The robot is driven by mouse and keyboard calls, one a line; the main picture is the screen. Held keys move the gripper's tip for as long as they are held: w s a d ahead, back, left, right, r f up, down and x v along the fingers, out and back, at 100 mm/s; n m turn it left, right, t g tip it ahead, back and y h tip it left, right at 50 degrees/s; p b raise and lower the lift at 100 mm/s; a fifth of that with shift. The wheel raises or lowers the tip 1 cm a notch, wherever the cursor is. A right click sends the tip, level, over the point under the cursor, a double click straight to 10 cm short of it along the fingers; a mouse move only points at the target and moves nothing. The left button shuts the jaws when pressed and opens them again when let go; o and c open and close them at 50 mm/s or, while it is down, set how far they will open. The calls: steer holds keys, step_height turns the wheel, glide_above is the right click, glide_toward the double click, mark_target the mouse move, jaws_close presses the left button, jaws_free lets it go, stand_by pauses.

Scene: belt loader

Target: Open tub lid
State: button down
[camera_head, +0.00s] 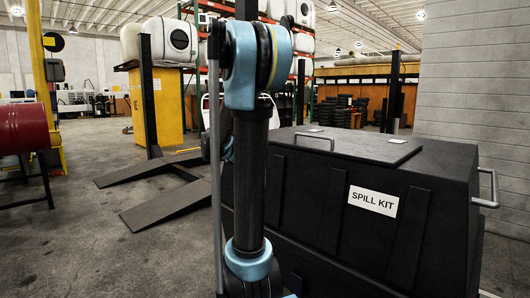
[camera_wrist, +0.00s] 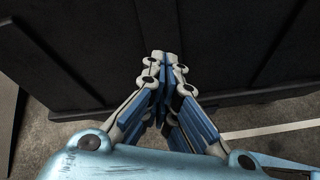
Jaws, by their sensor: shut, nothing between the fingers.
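A large black tub (camera_head: 338,220) with a white "SPILL KIT" label (camera_head: 373,201) stands at the right in the head view. Its flat black lid (camera_head: 365,146) is down, with a metal handle (camera_head: 314,140) on the near left part of the top. In the wrist view, the tub's dark ribbed wall (camera_wrist: 240,50) fills the upper part. My gripper (camera_wrist: 164,56) points toward that wall with its fingertips together and nothing between them. I cannot tell whether the tips touch the wall. The gripper is not clear in the head view, where my arm covers the tub's left part.
A metal side handle (camera_head: 490,188) sticks out at the tub's right end. Grey ramps (camera_head: 160,190) lie on the floor to the left, with a red drum (camera_head: 24,128) farther left. A block wall (camera_head: 470,80) stands behind right. Open floor lies at the left front.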

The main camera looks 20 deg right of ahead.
steer(key=w+d+r+n+h, duration=0.2)
steer(key=w+d+r+n, duration=0.1)
steer(key=w+d, duration=0.8)
steer(key=shift+w+d+n+t+h, duration=0.15)
steer(key=shift+w+n+t+h, duration=0.2)
steer(key=shift+w+n, duration=0.3)
steer(key=shift+r, duration=0.1)
